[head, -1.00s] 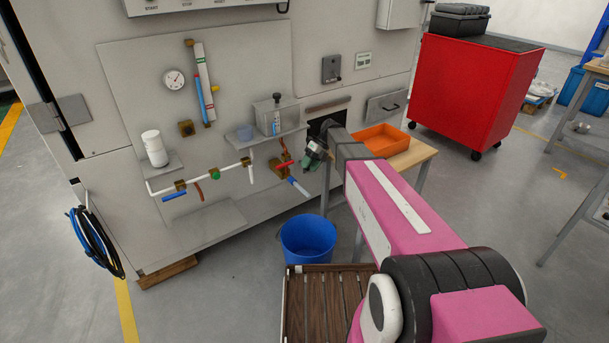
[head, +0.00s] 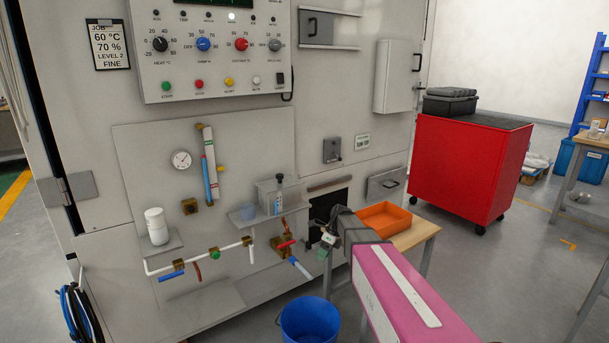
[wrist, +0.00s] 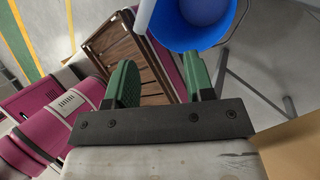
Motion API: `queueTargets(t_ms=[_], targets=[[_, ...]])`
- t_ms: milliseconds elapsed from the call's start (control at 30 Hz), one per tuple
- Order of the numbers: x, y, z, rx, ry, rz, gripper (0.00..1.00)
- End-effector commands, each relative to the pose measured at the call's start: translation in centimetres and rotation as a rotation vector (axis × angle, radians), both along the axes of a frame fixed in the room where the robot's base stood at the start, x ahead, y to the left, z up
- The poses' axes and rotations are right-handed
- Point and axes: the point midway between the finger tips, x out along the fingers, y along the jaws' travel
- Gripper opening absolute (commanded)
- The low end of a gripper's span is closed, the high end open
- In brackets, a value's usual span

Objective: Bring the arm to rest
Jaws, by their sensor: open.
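My gripper (wrist: 161,82) shows in the wrist view with its two green fingers apart and nothing between them. In the head view my gripper (head: 323,248) is small and partly hidden by my own pink and grey arm. It hangs in front of the chamber's lower right panel, close to the valves with red and blue handles. The arm reaches forward from the bottom right of the head view.
A blue bucket (head: 309,322) stands on the floor below my gripper; it also shows in the wrist view (wrist: 190,22). An orange tray (head: 384,217) sits on a small wooden table (head: 418,236) right of the gripper. A red cabinet (head: 465,170) stands further right.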

Motion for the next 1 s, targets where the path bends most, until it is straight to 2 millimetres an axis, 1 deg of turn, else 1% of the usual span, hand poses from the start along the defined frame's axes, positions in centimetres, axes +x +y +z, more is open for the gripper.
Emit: queueTargets(t_ms=[33,267,400,567,700,800,900,1000], targets=[[-1.7,-0.6,-0.1,0.003,-0.050,0.075,0.49],[-6.4,-3.4,-0.8,0.005,-0.275,0.491,0.49],[-9.3,-5.1,-1.1,-0.001,-0.386,0.759,0.49],[-12.5,-6.9,-1.1,-0.009,-0.489,1.082,0.49],[-15.3,-8.4,-1.0,-0.014,-0.553,1.375,0.49],[-17.0,-9.4,-0.9,-0.015,-0.581,1.571,0.49],[-18.3,-10.2,-0.7,-0.014,-0.596,1.733,0.49],[-19.1,-10.7,-0.6,-0.011,-0.600,1.848,0.49]])
